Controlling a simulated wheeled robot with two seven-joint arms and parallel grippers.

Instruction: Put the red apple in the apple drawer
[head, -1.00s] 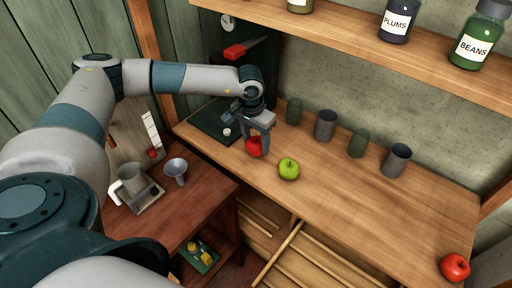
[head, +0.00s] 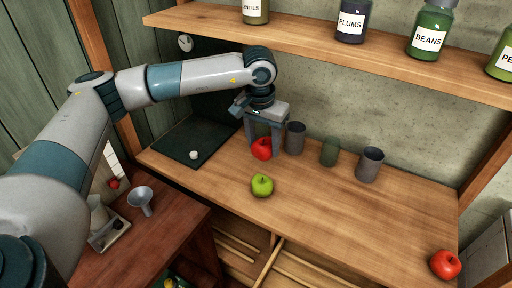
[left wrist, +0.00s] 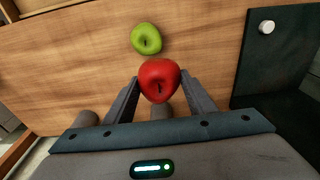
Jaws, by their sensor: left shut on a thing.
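My left gripper (head: 264,145) is shut on a red apple (head: 262,150) and points down over the wooden counter (head: 350,212). The left wrist view shows this red apple (left wrist: 159,80) between the two fingers. I cannot tell clearly how high it hangs above the counter. A green apple (head: 262,185) sits on the counter just in front of it. A second red apple (head: 445,264) lies at the counter's right end. Open wooden drawer compartments (head: 268,262) show below the front edge; no label on them is visible. My right gripper is not in view.
Several cups, including a grey one (head: 369,164) and a green one (head: 330,151), stand behind on the counter. A dark board (head: 195,150) lies left. A shelf (head: 330,52) with labelled jars runs above. A lower table (head: 150,245) holds a funnel (head: 140,198).

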